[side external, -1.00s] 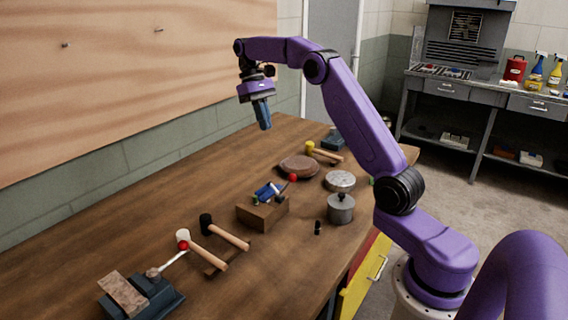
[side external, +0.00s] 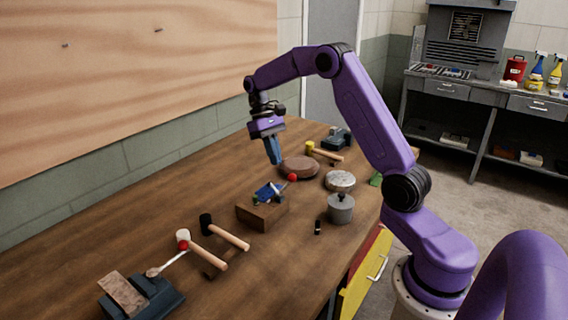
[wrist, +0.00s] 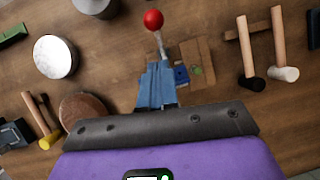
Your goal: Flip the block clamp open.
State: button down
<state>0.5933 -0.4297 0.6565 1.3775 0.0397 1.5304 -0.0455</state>
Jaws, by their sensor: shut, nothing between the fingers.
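The block clamp (side external: 268,192) is a small blue clamp on top of a wooden block (side external: 262,214) near the middle of the table. Its metal lever slants up to the right and ends in a red ball (side external: 292,177). My gripper (side external: 276,162) is shut and empty, pointing down, above and behind the clamp, apart from it. In the wrist view my fingers (wrist: 157,84) hide part of the lever and clamp. The red ball (wrist: 153,19) shows beyond the fingertips, with the wooden block (wrist: 201,58) just right of them.
A second clamp (side external: 150,300) with a red-tipped lever stands at the front left. Two mallets (side external: 228,236) lie between the clamps. A brown round disc (side external: 299,167), a metal round tin (side external: 340,181) and a lidded pot (side external: 341,209) stand to the right. The table's left rear is clear.

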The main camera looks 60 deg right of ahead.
jog(key=shift+s+a+f, duration=0.1)
jog(key=shift+s+f, duration=0.15)
jog(key=shift+s, duration=0.35)
jog(key=shift+s+a+f, duration=0.1)
jog(key=shift+s+f, duration=0.1)
jog(key=shift+s, duration=0.4)
jog(key=shift+s+a+f, duration=0.1)
jog(key=shift+s+f, duration=0.15)
jog(key=shift+s, duration=0.35)
jog(key=shift+s, duration=0.15)
jog(key=s+f+t, duration=0.4)
jog(key=s, duration=0.3)
jog(key=shift+s+t, duration=0.15)
jog(key=shift+t, duration=0.15)
jog(key=shift+f, duration=0.15)
